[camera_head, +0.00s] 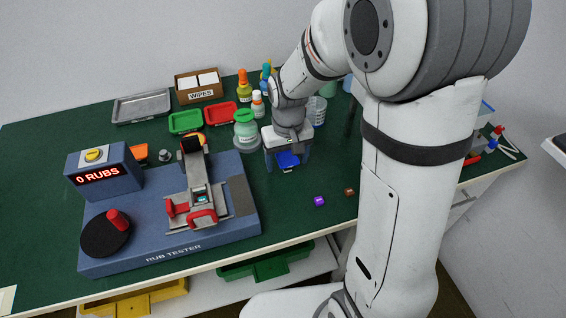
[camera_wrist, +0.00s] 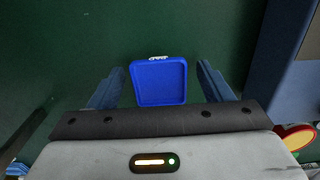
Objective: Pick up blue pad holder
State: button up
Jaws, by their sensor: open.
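The blue pad holder (camera_head: 288,160) lies on the green table to the right of the rub tester. In the wrist view it is a blue square with a raised rim (camera_wrist: 159,82) and a small whitish piece at its far edge. My gripper (camera_head: 287,165) points down over it. In the wrist view my gripper's two fingers (camera_wrist: 158,90) stand open, one on each side of the holder, with a gap of green table showing on both sides. I cannot tell how far the fingertips are above the table.
The rub tester (camera_head: 240,225) stands to the left. A green-lidded jar (camera_head: 245,130) is close to my gripper's left. Bottles, a wipes box (camera_head: 199,86) and trays stand behind. Small purple (camera_head: 319,201) and brown (camera_head: 349,192) blocks lie to the front right.

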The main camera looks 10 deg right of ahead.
jog(key=c, duration=1.1)
